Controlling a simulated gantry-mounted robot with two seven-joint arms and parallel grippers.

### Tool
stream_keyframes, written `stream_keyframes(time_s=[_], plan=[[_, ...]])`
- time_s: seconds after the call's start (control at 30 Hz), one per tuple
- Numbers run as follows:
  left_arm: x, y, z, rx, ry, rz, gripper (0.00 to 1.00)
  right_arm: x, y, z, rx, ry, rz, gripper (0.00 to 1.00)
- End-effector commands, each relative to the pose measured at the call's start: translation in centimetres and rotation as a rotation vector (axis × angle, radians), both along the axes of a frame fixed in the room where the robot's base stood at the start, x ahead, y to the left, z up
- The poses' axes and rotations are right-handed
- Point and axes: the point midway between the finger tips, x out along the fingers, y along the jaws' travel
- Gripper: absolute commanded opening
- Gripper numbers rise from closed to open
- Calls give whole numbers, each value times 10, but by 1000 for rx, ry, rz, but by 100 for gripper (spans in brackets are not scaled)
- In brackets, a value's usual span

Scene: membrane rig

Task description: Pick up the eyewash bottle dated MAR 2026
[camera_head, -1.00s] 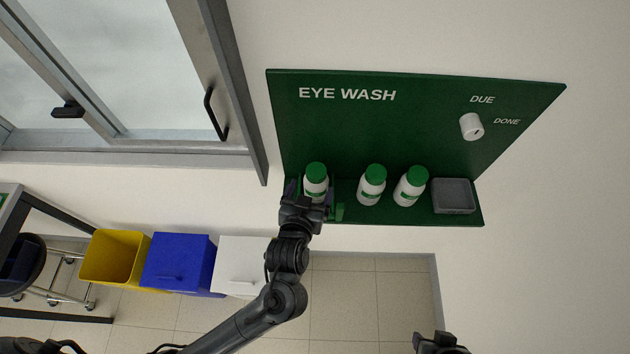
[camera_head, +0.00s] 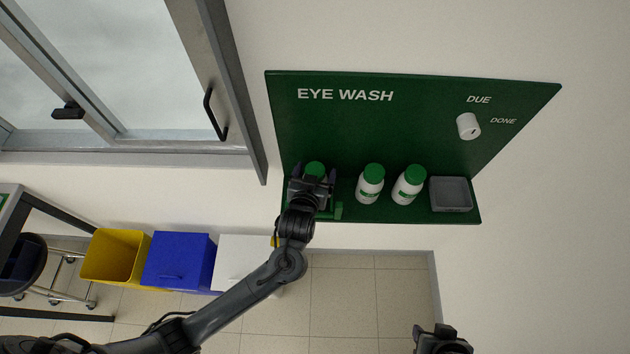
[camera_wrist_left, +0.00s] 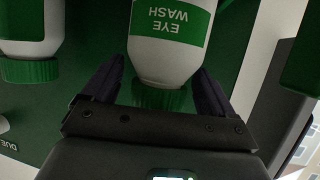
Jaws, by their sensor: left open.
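Three white eyewash bottles with green caps stand on the green shelf: a left bottle (camera_head: 315,169), a middle bottle (camera_head: 370,185) and a right bottle (camera_head: 408,186). No date can be read on any of them. My left gripper (camera_head: 314,176) is open at the left bottle and hides most of its body. In the left wrist view this bottle (camera_wrist_left: 168,54) appears upside down, its EYE WASH label showing and its cap between the open fingers. Whether the fingers touch it cannot be told. My right gripper (camera_head: 441,338) shows only partly at the bottom edge; its jaws are unclear.
The green EYE WASH board (camera_head: 400,120) rises behind the shelf and bears a white knob (camera_head: 468,126) near DUE and DONE. A grey box (camera_head: 451,194) sits right of the bottles. Yellow (camera_head: 115,257), blue (camera_head: 178,262) and white bins stand below left. A window is upper left.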

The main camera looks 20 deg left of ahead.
Motion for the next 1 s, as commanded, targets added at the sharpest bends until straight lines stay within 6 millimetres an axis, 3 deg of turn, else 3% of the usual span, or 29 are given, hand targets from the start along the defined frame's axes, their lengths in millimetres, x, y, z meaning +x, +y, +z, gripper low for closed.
stream_keyframes(time_s=[0.07,0.6,1.0], plan=[[0,0,0,0,0,0,85,0,0,0,0,0,0,43],[0,0,0,0,0,0,2,0,-2,-1,-10,1,6,43],[0,0,3,0,-2,0,0,0,-2,2,-9,2,6,43]])
